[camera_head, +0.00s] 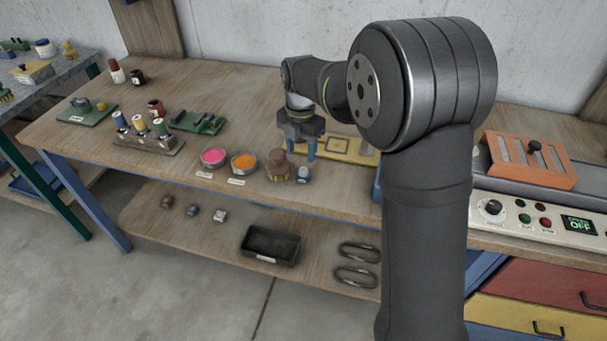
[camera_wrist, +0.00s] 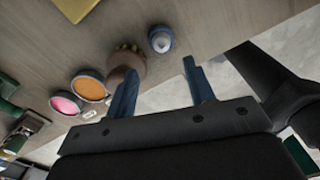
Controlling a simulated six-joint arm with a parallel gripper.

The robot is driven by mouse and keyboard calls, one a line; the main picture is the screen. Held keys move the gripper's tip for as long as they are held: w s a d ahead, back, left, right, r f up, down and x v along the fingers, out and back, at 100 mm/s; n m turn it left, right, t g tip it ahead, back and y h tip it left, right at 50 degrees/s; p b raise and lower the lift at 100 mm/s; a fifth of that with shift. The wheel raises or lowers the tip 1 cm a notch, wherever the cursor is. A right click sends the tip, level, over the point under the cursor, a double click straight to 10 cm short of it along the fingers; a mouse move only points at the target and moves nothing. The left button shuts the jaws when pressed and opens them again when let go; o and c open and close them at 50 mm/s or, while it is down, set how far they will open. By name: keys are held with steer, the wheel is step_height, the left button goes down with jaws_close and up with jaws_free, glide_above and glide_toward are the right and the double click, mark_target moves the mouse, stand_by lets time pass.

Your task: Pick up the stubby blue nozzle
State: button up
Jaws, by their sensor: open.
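A small, short blue-and-white piece (camera_head: 303,175), which looks like the stubby blue nozzle, stands near the front edge of the workbench. In the wrist view the nozzle (camera_wrist: 161,40) shows from above, with a pale tip, just beyond the gap between the fingers. My gripper (camera_head: 298,150) is open and empty above the bench, behind the nozzle in the head view. In the wrist view the blue fingers of my gripper (camera_wrist: 160,70) are apart. The left finger partly covers the brown brush; I cannot tell whether they touch.
The brown brush (camera_head: 278,165) stands close left of the nozzle. Orange (camera_head: 244,162) and pink (camera_head: 213,157) dishes lie further left. A yellow plate (camera_head: 345,150) lies behind. A black tray (camera_head: 270,245) and small pieces, one bluish (camera_head: 193,211), sit on the lower shelf.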

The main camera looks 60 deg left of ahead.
mark_target(303, 169)
steer(key=shift+w+f, duration=0.2)
steer(key=shift+f, duration=1.45)
steer(key=shift+w+f, duration=0.15)
steer(key=shift+f, duration=1.5)
jaws_close()
